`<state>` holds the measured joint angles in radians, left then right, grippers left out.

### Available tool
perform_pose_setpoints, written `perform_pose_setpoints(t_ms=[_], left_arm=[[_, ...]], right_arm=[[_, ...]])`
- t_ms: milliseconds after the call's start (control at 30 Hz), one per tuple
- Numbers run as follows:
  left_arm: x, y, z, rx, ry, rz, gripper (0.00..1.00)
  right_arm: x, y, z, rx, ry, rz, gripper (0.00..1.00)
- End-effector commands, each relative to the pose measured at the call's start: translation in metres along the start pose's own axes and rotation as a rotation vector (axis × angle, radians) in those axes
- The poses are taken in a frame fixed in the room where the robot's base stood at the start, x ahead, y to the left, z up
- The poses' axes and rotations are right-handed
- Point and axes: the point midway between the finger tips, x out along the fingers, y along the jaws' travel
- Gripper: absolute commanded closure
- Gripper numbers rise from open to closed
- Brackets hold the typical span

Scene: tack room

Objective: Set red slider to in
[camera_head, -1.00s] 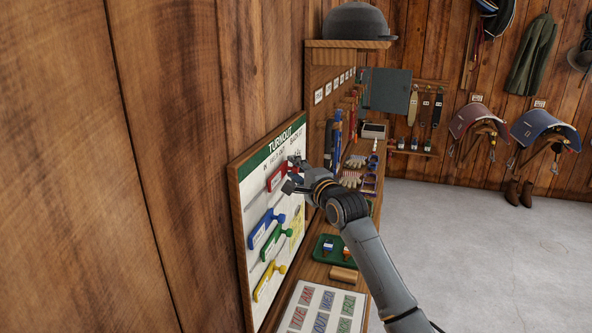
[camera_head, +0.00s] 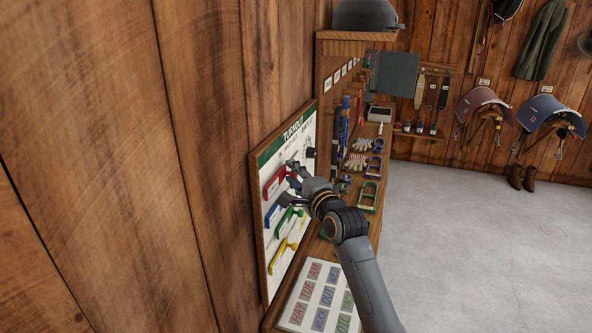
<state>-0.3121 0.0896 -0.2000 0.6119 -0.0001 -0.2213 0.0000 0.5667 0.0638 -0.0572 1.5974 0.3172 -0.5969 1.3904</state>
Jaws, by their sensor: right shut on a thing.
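The turnout board (camera_head: 264,272), white with a green title strip, hangs on the left wooden wall. The red slider (camera_head: 273,184) is the uppermost of several coloured sliders on it and sits toward the left part of its track. My right gripper (camera_head: 292,173) is at the board, shut at the right end of the red slider, on its knob as far as I can tell; the fingers hide the knob. The column labels at the top are too small to read surely. My left gripper is not in view.
Below the red slider are the blue (camera_head: 276,213), green (camera_head: 286,221) and yellow (camera_head: 283,254) sliders, close to my right gripper. A shelf with gloves (camera_head: 356,161) and tack runs behind the board. A lettered card (camera_head: 314,294) lies below.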

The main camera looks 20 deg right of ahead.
Motion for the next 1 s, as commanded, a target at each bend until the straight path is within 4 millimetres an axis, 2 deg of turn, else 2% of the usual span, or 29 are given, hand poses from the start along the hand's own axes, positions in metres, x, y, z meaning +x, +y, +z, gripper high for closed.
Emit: perform_pose_setpoints(t_ms=[133,167,200,367,500,633,767,1000], left_arm=[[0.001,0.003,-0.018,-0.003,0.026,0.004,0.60],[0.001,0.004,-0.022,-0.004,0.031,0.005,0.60],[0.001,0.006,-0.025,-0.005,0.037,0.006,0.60],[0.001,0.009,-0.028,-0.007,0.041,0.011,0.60],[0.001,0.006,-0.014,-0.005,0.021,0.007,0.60],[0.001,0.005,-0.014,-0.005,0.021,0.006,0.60],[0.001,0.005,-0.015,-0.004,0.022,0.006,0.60],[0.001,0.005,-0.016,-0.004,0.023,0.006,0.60]], right_arm=[[0.000,0.003,0.001,0.003,-0.003,0.006,1.00],[0.000,0.003,0.001,0.003,-0.003,0.006,0.63],[0.000,0.003,0.001,0.003,-0.003,0.006,0.56],[0.000,0.002,0.000,0.002,-0.002,0.005,0.56],[0.000,0.002,0.000,0.002,-0.001,0.004,0.56],[-0.007,0.002,0.000,0.002,-0.001,0.003,0.56],[-0.025,0.002,0.000,0.003,0.000,0.003,0.56],[-0.072,0.003,0.000,0.003,-0.001,0.004,0.56]])
